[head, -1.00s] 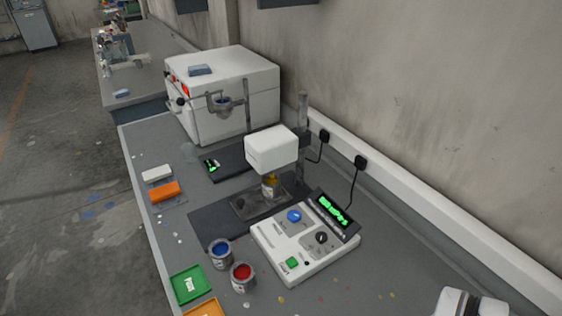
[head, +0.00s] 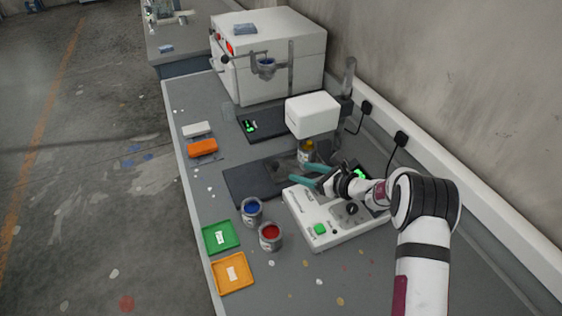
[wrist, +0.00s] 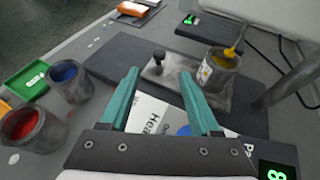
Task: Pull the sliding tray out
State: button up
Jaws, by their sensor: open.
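The sliding tray is a scuffed grey metal plate (wrist: 172,77) lying on a dark base; it also shows in the head view (head: 283,163). A can of yellow paint (wrist: 219,70) stands on the tray, under the white mixer head (head: 313,115). My gripper (wrist: 160,72) has two teal fingers, spread apart and empty. In the wrist view the knob shows just beyond the gap between the fingertips, apart from them. In the head view my gripper (head: 297,174) is over the control box, beside the tray.
The white control box (head: 330,218) lies below my gripper. Blue (head: 252,211) and red (head: 270,236) paint cans stand left of it, near green (head: 221,237) and orange (head: 233,273) trays. The dark base's left part is clear.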

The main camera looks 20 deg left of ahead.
aim_at(276, 164)
jog(key=x, duration=1.1)
jog(key=shift+s+f, duration=0.1)
grip_shut()
dwell(0.8)
